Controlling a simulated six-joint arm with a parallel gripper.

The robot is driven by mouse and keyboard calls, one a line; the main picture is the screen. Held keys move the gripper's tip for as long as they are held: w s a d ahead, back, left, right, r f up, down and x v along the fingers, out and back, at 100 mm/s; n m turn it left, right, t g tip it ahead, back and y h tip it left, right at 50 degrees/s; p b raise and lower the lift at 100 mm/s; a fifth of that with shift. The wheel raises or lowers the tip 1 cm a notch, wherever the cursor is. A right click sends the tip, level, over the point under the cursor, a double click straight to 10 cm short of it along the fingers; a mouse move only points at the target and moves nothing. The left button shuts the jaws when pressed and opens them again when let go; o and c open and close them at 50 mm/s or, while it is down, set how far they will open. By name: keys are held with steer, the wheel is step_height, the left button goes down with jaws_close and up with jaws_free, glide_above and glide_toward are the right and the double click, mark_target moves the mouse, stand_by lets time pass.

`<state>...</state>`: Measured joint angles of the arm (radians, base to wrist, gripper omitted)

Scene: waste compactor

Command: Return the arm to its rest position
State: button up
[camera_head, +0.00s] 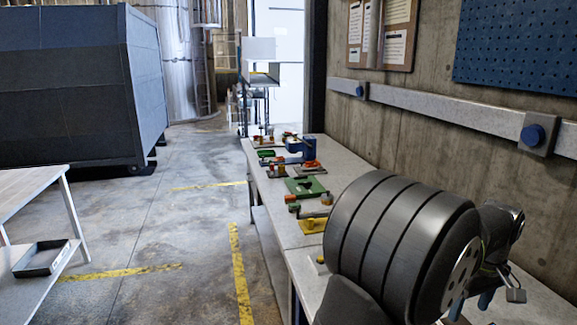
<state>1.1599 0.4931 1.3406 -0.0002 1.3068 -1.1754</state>
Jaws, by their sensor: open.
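My arm fills the lower right, with a large dark ribbed link close to the camera. My gripper (472,303) shows partly behind that link, low at the right over the workbench (541,306). Its two bluish fingers appear apart, with nothing seen between them. Most of the gripper body is hidden by the link, and I cannot tell its exact height over the bench.
Several small coloured parts lie along the bench, including a green plate (304,187) and a yellow piece (312,226). A concrete wall (427,137) with a rail (440,104) borders the right. A table with a tray (41,258) stands left; the floor between is clear.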

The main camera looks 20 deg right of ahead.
step_height(320, 180, down, 10)
steer(key=shift+r, duration=0.15)
stand_by(0.4)
step_height(320, 180, up, 17)
step_height(320, 180, down, 18)
steer(key=shift+r, duration=0.25)
steer(key=shift+r+m, duration=0.3)
steer(key=shift+m, duration=0.5)
steer(key=m, duration=1)
steer(key=shift+m, duration=2.2)
